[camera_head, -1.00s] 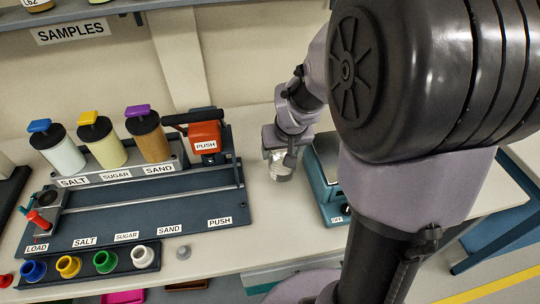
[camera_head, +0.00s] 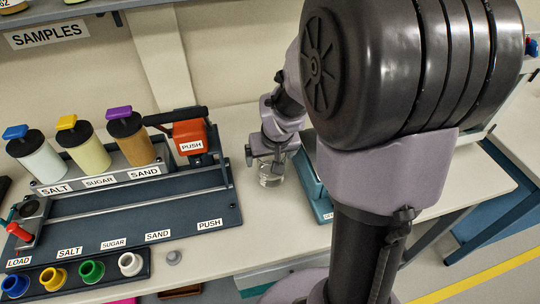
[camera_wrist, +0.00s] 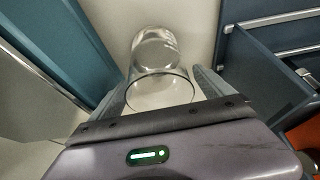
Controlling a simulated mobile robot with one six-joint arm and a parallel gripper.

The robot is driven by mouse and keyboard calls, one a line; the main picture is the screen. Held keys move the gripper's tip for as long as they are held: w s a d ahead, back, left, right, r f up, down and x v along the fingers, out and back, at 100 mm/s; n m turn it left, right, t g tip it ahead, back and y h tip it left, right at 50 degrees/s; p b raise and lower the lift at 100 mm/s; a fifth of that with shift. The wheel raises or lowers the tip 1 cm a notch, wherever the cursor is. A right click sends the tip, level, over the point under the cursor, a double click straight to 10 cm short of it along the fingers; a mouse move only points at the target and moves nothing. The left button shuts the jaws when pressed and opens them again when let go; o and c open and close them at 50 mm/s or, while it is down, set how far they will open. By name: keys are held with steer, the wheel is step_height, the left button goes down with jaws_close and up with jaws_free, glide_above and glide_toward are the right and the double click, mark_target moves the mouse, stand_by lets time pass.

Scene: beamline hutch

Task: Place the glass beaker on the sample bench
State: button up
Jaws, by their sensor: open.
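The glass beaker (camera_head: 271,174) stands upright on the pale sample bench (camera_head: 282,222), between the dispensing rig and the teal scale. In the wrist view the clear beaker (camera_wrist: 160,72) is between my two fingers, with its round rim towards me. My gripper (camera_head: 270,163) is open around the beaker's upper part; the wrist view also shows my gripper (camera_wrist: 163,88) with a finger on each side of the glass. Whether a finger touches the glass cannot be told.
The teal scale (camera_head: 312,182) stands close on the right of the beaker. The dark rig (camera_head: 130,215) with salt, sugar and sand dispensers is on the left. A small grey knob (camera_head: 173,257) lies near the front edge. The bench in front of the beaker is clear.

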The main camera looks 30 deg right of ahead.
steer(key=p+v, duration=0.4)
steer(key=v, duration=0.7)
steer(key=s+a+r+y, duration=0.1)
steer(key=s+a+r, duration=0.3)
steer(key=s+a, duration=0.3)
steer(key=s+a+r+m+t+y, duration=0.1)
steer(key=s+a+r+y, duration=0.1)
steer(key=s+a+r, duration=0.3)
steer(key=s+a, duration=0.2)
steer(key=a, duration=0.2)
steer(key=shift+s+r+t+p, duration=0.2)
steer(key=shift+t+p, duration=0.1)
steer(key=shift+d, duration=0.1)
